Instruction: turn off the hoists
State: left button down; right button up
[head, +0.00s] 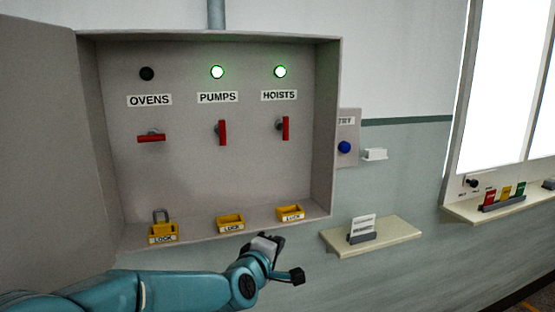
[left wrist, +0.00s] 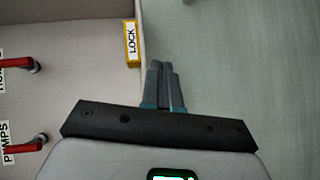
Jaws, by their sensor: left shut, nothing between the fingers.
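The HOISTS switch (head: 285,128) is a red handle standing upright at the right of an open grey cabinet. Its lamp (head: 281,72) above glows green. A yellow LOCK tray (head: 290,213) sits on the cabinet floor below it; I see no padlock in it. My left gripper (head: 279,240) is shut and empty, just below the cabinet's front edge, under that tray. In the left wrist view its fingers (left wrist: 165,85) are together beside a yellow LOCK tray (left wrist: 131,44), apart from the red handle (left wrist: 16,62) at the left edge. My right gripper is out of view.
The PUMPS handle (head: 222,132) is upright with a green lamp; the OVENS handle (head: 151,138) is level with a dark lamp. A padlock (head: 161,216) stands in the left tray. A TRY panel with a blue button (head: 344,147) and a shelf (head: 390,238) are to the right.

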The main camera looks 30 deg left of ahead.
pick_arm(q)
jog(key=s+a+r+n+t+y+p, duration=0.1)
jog(key=a+r+n, duration=0.1)
jog(key=r, duration=0.7)
jog(key=s+a+r+n+t+y+p, duration=0.1)
jog(key=s+a+r+n+t, duration=0.1)
jog(key=r, duration=0.8)
jog(key=shift+a+n+y, duration=0.4)
jog(key=shift+n, duration=0.1)
jog(key=shift+r, duration=0.1)
